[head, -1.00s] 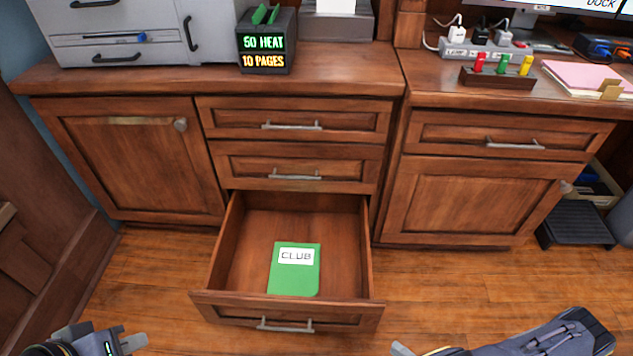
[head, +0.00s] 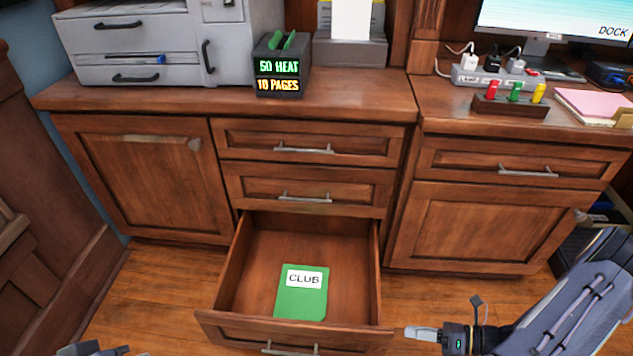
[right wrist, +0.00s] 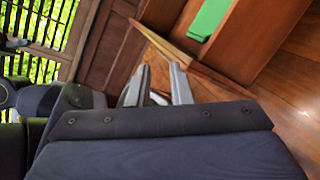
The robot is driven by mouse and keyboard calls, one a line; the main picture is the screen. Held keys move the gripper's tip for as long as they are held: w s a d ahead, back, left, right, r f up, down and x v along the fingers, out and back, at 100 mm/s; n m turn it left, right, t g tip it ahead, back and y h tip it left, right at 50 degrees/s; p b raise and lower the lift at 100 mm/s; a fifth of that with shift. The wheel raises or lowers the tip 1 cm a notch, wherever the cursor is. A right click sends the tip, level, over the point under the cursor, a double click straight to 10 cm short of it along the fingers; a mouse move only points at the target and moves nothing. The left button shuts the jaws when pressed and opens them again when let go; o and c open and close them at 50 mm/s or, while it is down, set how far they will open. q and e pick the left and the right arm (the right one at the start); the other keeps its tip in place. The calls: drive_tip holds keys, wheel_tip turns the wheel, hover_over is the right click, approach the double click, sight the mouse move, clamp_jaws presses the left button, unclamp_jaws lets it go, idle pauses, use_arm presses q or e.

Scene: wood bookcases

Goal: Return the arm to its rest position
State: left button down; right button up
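My right arm comes in at the right of the head view. Its gripper (head: 424,333) is just right of the open drawer's front corner. In the right wrist view, the two fingers (right wrist: 161,72) stand apart with nothing between them. My left gripper (head: 92,349) shows only as a sliver at the bottom left edge, so its fingers cannot be judged. A green booklet (head: 299,305) labelled CLUB lies in the open bottom drawer (head: 345,270). The booklet's green also shows in the right wrist view (right wrist: 208,18).
The open drawer juts out over the wooden floor. A grey printer (head: 130,45), a black display box (head: 280,68) and a power strip (head: 490,72) stand on the cabinet tops. The upper drawers (head: 305,142) and the cabinet doors are shut. Floor (head: 150,300) shows left of the drawer.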

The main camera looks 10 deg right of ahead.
drive_tip(key=w+a+r+n+g+h, duration=0.1)
drive_tip(key=a+r+n+g, duration=0.2)
drive_tip(key=r+n, duration=0.4)
drive_tip(key=w+a+r+n+g+h, duration=0.1)
drive_tip(key=a+r+n+g, duration=0.15)
drive_tip(key=r+n, duration=0.55)
drive_tip(key=s+a+r+n+t+h, duration=0.2)
drive_tip(key=s+a+r+n+h, duration=0.15)
drive_tip(key=r+n, duration=0.4)
drive_tip(key=s+a+r+n+t+h, duration=0.1)
drive_tip(key=s+a+r+n+h, duration=0.25)
drive_tip(key=n, duration=0.65)
wheel_tip(320, 180, up, 34)
drive_tip(key=d+p, duration=0.1)
drive_tip(key=p, duration=3.2)
drive_tip(key=shift+d+r, duration=0.25)
drive_tip(key=shift+d, duration=0.15)
drive_tip(key=shift+w+n, duration=0.1)
drive_tip(key=shift+n, duration=0.15)
